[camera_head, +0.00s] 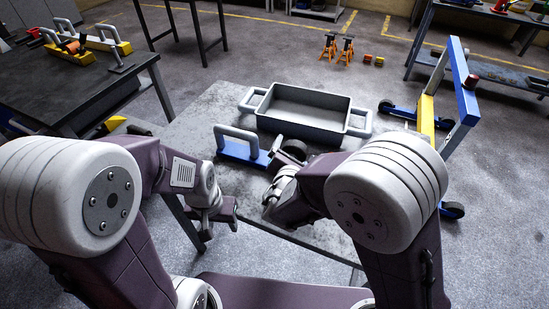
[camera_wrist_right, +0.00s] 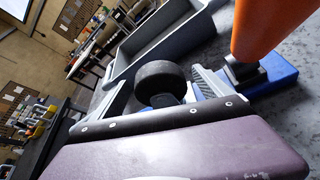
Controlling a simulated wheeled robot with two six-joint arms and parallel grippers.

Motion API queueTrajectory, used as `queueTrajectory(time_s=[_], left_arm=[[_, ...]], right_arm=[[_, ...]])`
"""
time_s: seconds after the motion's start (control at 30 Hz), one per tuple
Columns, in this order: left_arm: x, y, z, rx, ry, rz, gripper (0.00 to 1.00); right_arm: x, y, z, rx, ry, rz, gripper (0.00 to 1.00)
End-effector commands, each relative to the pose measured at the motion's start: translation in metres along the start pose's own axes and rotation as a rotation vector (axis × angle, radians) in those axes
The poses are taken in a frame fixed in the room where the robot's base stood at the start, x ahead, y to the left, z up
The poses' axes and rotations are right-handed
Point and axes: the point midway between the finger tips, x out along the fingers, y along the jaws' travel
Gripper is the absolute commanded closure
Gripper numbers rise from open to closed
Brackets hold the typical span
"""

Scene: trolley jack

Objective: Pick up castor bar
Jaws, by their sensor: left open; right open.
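The castor bar is a blue bar (camera_head: 236,153) with a raised pale grey handle and a black wheel (camera_head: 294,149) at its right end. It lies on the grey table in front of the tray. In the right wrist view the wheel (camera_wrist_right: 160,84) and part of the blue bar (camera_wrist_right: 276,82) show. My right gripper (camera_head: 275,158) is open beside the bar's right part, close to the wheel; its forearm hides some of this area. Whether it touches the bar cannot be told. My left gripper (camera_head: 222,213) is open and empty, near the table's left front edge.
A grey tray (camera_head: 304,122) with side handles stands behind the bar on the table (camera_head: 210,112). A blue and yellow wheeled frame (camera_head: 428,105) stands to the right. A dark workbench (camera_head: 75,88) is at the left. Orange stands (camera_head: 337,47) are on the floor behind.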

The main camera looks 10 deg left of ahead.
Motion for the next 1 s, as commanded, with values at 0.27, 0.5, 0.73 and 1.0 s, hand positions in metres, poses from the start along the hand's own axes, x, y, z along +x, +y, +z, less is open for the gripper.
queueTrajectory(time_s=[0.27, 0.5, 0.73, 1.0], left_arm=[[0.0, 0.0, 0.0, 0.0, 0.0, 0.0, 0.49], [0.0, 0.0, 0.0, 0.0, 0.0, 0.0, 0.49], [0.0, 0.0, 0.0, 0.0, 0.0, 0.0, 0.49], [-0.004, 0.0, 0.0, 0.0, 0.0, 0.0, 0.49]], right_arm=[[0.006, 0.0, 0.0, 0.0, 0.001, 0.001, 0.11], [0.006, 0.0, 0.0, 0.0, 0.001, 0.001, 0.78], [0.006, 0.002, 0.002, 0.004, -0.005, 0.004, 1.0], [0.002, 0.006, 0.01, 0.007, -0.005, 0.004, 1.0]])
